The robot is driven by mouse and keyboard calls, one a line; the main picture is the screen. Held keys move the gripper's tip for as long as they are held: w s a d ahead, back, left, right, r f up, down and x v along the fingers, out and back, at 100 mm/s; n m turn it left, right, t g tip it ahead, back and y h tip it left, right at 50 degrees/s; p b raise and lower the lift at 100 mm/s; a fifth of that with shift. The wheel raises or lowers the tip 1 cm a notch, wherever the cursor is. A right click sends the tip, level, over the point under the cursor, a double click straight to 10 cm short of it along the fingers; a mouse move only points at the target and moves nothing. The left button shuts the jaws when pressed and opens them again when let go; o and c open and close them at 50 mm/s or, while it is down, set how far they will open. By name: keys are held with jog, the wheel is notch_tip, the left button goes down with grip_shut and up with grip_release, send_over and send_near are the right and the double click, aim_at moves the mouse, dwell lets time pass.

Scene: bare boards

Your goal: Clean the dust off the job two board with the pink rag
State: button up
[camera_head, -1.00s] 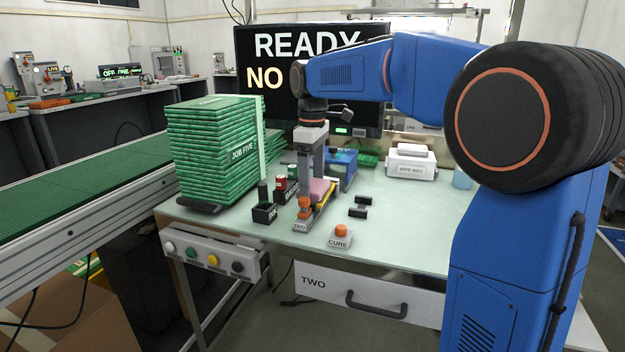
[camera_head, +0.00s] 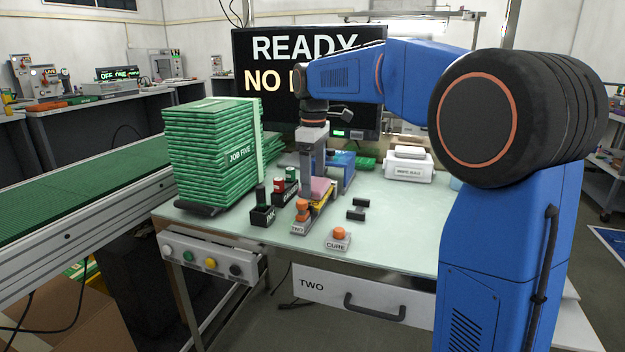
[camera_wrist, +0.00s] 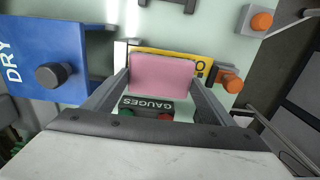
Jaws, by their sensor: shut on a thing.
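The pink rag (camera_wrist: 162,75) is a flat pink block between the fingers of my gripper (camera_wrist: 160,88) in the wrist view. My gripper (camera_head: 316,182) is shut on it and points down at the TWO station (camera_head: 299,228). The rag shows in the head view (camera_head: 321,187) as a pink patch beside the fingers. A yellow board (camera_wrist: 204,66) lies under and behind the rag, and the rag covers most of it. Whether the rag touches the board, I cannot tell. Dust on the board cannot be made out.
The GAUGES holder (camera_wrist: 146,108) is close to my gripper. A blue DRY box (camera_wrist: 48,65) stands on the other side. An orange-topped CURE button (camera_head: 338,238), a small black stand (camera_head: 356,209) and a tall green JOB FIVE stack (camera_head: 208,150) share the table. The table's right side is mostly clear.

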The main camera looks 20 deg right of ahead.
jog(key=shift+s+a, duration=0.15)
jog(key=shift+s, duration=0.05)
jog(key=shift+s+a, duration=0.65)
jog(key=shift+s, duration=0.2)
jog(key=shift+w+d, duration=0.15)
dwell(1.4)
jog(key=shift+w+d, duration=0.65)
jog(key=shift+w, duration=0.25)
jog(key=shift+s+a, duration=0.1)
jog(key=shift+s, duration=0.05)
jog(key=shift+s+a, duration=0.65)
jog(key=shift+s, duration=0.25)
dwell(0.4)
jog(key=shift+w+d, duration=0.75)
jog(key=shift+w, duration=0.3)
